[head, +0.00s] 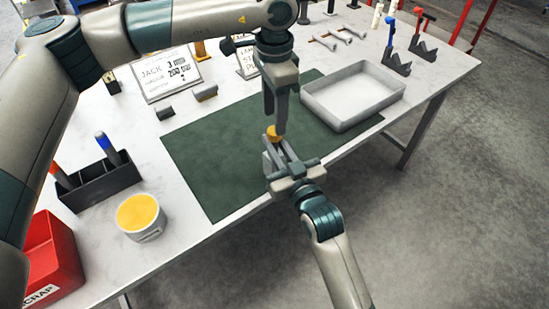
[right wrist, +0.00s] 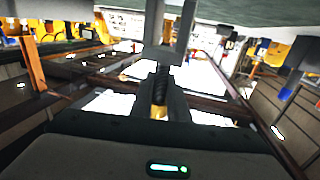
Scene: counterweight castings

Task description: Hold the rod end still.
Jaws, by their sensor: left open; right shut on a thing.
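The rod end (head: 273,133) shows in the head view as a small golden piece above the green mat, at my right gripper's fingertips. My right gripper (head: 280,150) reaches up from below and is shut on it. In the right wrist view a dark ridged shaft (right wrist: 161,82) sits between the right gripper's fingers (right wrist: 163,95). My left gripper (head: 275,105) points down from above, open, with one fingertip close beside the golden piece. I cannot tell whether it touches. The left fingers partly hide the rod end.
A white tub with yellow contents (head: 142,228), a black pen holder (head: 95,187) and a red scrap bin (head: 62,250) stand at left. Signs (head: 172,77) and small metal parts stand behind the mat.

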